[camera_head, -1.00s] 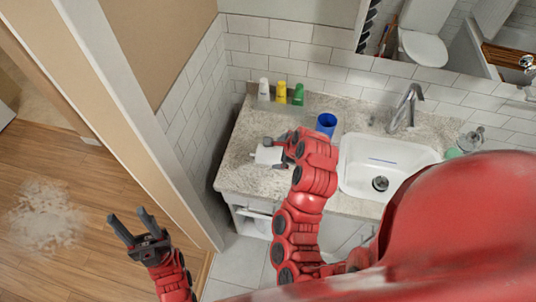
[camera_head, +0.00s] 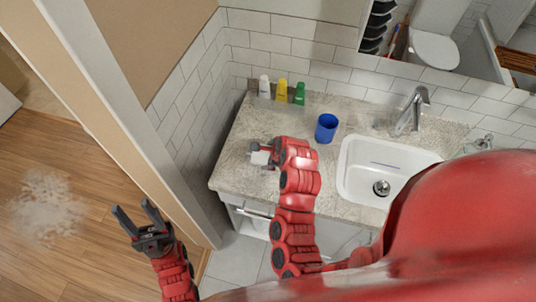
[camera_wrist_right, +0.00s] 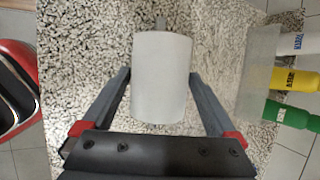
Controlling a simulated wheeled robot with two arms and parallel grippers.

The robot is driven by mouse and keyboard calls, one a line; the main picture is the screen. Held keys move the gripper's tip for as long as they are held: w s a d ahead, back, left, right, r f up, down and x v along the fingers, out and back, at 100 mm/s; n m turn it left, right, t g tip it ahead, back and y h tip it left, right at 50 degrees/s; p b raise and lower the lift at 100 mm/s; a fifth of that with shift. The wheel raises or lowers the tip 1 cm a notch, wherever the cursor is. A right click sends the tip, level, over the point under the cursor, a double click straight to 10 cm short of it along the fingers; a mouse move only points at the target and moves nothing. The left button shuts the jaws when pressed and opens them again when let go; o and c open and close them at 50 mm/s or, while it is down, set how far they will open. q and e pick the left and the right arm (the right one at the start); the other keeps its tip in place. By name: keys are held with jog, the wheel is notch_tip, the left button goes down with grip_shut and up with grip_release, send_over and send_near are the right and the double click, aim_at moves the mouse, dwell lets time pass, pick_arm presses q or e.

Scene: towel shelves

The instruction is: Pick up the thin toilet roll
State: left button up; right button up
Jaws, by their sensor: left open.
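The white toilet roll (camera_wrist_right: 162,80) lies on the speckled counter, centred in the right wrist view, with a small grey piece at its far end. It also shows partly in the head view (camera_head: 260,158), where my right gripper (camera_head: 263,150) covers some of it. In the wrist view the fingers of my right gripper (camera_wrist_right: 159,88) stand on either side of the roll. They look open, with a narrow gap at the left finger; contact on the right side is unclear. My left gripper (camera_head: 136,209) is open and empty, out over the wooden floor.
A blue cup (camera_head: 326,128) stands to the right of the roll. White (camera_head: 264,86), yellow (camera_head: 281,90) and green (camera_head: 299,93) tubes stand at the back wall. The sink (camera_head: 365,160) and faucet (camera_head: 411,108) are further right. A door frame (camera_head: 150,140) is at the left.

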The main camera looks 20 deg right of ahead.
jog(key=shift+s+a, duration=0.1)
jog(key=shift+c, duration=1.2)
jog(key=shift+d, duration=0.2)
jog(key=c, duration=0.5)
jog(key=shift+c, duration=1.3)
